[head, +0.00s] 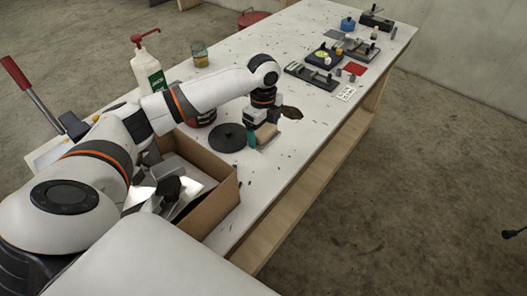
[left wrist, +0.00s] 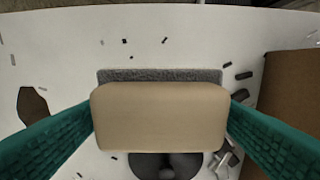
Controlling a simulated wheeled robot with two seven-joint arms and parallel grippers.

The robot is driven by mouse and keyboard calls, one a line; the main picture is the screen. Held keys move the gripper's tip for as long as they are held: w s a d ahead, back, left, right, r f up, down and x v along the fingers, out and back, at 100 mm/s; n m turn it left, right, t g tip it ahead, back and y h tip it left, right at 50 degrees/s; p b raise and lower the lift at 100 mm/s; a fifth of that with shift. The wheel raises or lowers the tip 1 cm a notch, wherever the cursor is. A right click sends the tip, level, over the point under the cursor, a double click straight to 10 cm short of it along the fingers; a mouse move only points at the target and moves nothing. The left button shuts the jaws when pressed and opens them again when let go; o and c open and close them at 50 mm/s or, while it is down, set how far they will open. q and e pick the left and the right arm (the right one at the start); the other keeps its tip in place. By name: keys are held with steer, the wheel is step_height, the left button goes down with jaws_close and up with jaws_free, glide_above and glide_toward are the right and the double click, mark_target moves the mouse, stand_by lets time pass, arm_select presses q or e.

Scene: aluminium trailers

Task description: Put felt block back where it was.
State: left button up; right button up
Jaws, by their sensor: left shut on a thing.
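The felt block has a beige body (left wrist: 160,115) with a grey felt layer (left wrist: 160,75) showing beyond its edge in the left wrist view. In the head view the felt block (head: 267,134) is small and partly covered by my gripper. My left gripper (head: 261,136) points down at the table and is shut on the felt block, with a teal finger on each side of it. The block is at or just above the tabletop; I cannot tell whether it touches. My right gripper is not in view.
A dark round disc with a knob (head: 227,138) lies just left of the block. A cardboard box (head: 222,205) with metal pieces stands nearer. A brown flat piece (head: 291,112) is close by. Fixtures (head: 312,76) stand farther along; small dark scraps dot the white table (head: 300,150).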

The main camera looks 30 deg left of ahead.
mark_target(263, 129)
arm_select(q)
step_height(263, 129, down, 8)
steer(key=shift+r+p, duration=0.2)
steer(key=shift+p, duration=0.25)
steer(key=shift+f, duration=0.1)
steer(key=o, duration=0.8)
step_height(263, 129, up, 12)
steer(key=shift+r+b, duration=0.15)
steer(key=shift+b, duration=0.45)
